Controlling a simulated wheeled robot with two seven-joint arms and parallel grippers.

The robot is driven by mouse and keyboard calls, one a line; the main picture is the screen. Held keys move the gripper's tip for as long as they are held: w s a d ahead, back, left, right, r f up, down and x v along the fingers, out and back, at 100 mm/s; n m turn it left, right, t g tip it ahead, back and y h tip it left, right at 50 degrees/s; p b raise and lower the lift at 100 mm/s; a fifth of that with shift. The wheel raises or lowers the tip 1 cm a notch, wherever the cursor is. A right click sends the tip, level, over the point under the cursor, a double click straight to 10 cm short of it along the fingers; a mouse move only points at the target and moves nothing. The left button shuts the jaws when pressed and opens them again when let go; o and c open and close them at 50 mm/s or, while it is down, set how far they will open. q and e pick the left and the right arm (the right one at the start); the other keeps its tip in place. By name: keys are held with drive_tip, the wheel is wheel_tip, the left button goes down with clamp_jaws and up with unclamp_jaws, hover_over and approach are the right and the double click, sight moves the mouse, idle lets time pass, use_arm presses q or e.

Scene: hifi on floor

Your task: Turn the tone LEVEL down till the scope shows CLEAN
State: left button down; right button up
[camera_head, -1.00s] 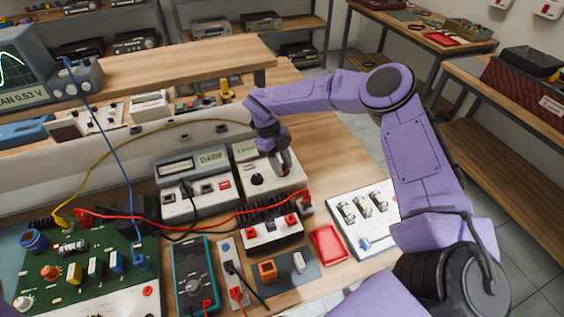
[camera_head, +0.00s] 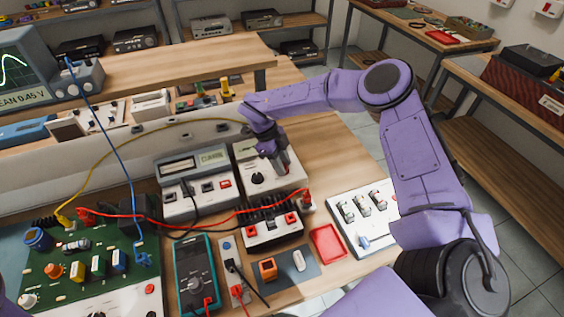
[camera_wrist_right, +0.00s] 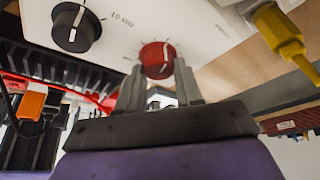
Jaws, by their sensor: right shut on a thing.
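The tone box (camera_head: 268,180) is a white unit with a black knob (camera_head: 257,178) and a red knob (camera_wrist_right: 157,58). My right gripper (camera_head: 284,166) comes down over the box's right side. In the right wrist view, its two fingers (camera_wrist_right: 160,82) are closed around the red knob's sides. The black knob (camera_wrist_right: 76,27) stands clear to the left there. The scope (camera_head: 28,65) at the upper left shows a smooth green wave, and its readout, cut by the picture edge, ends in "EAN 0.45 V". My left gripper is out of view.
A grey unit with a display (camera_head: 195,185) stands left of the tone box. A black-and-white terminal block (camera_head: 272,230) with a red lead is in front. A green circuit board (camera_head: 85,265), a multimeter (camera_head: 197,275) and a red tray (camera_head: 327,245) lie nearby.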

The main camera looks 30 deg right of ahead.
drive_tip(key=shift+f, duration=0.1)
drive_tip(key=o, duration=1)
drive_tip(key=shift+o, duration=0.2)
drive_tip(key=shift+w, duration=0.1)
drive_tip(key=b+v, duration=0.2)
drive_tip(key=v, duration=0.8)
drive_tip(key=shift+r, duration=0.25)
drive_tip(key=shift+w+a+f, duration=0.1)
drive_tip(key=shift+a, duration=0.05)
